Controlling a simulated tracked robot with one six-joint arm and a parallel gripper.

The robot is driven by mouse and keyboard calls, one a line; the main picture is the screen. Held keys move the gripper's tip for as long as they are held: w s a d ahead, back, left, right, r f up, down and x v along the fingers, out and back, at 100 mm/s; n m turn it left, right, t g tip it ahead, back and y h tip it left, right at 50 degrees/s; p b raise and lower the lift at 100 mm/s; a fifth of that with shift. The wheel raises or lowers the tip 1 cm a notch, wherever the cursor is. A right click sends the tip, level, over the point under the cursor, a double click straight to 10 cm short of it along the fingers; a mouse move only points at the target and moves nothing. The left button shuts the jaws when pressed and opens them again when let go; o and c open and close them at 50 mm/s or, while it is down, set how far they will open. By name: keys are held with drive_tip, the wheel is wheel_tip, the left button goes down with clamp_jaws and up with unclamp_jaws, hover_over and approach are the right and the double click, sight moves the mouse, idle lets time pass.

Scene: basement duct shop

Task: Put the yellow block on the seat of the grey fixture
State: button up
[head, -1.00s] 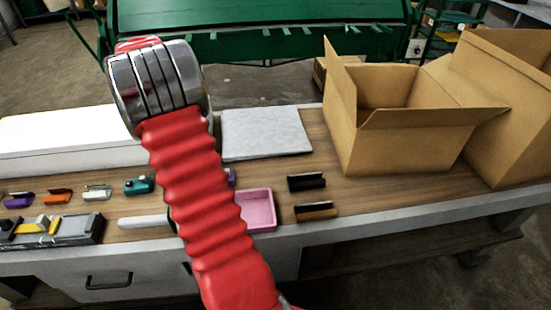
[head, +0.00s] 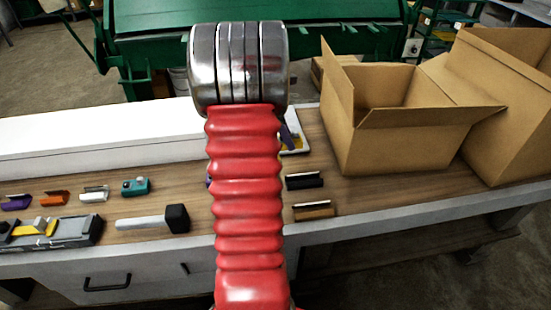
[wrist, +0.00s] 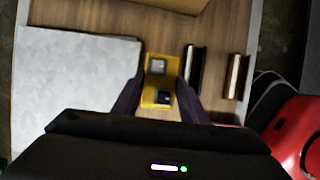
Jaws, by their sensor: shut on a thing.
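My gripper (wrist: 161,88) is shut on the yellow block (wrist: 149,82), with a dark purple finger on each side, in the wrist view. In the head view one purple finger (head: 288,132) and a sliver of yellow show just right of my arm, over the pale slab; the rest is hidden. The grey fixture (head: 80,232) lies on the bench at the far left of the head view, with a yellow strip on it. The gripper is well to its right, and its seat is not clear to me.
A pale slab (wrist: 80,95) lies left of the block in the wrist view. Black (head: 305,181) and brown (head: 315,211) holders lie right of my arm, near open cardboard boxes (head: 400,140). A black-headed mallet (head: 177,218) and several small coloured pieces lie left.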

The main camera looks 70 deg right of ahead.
drive_tip(key=shift+f, duration=3.1)
drive_tip(key=shift+f, duration=1.9)
drive_tip(key=shift+f, duration=0.1)
drive_tip(key=o, duration=1.1)
drive_tip(key=v, duration=1.2)
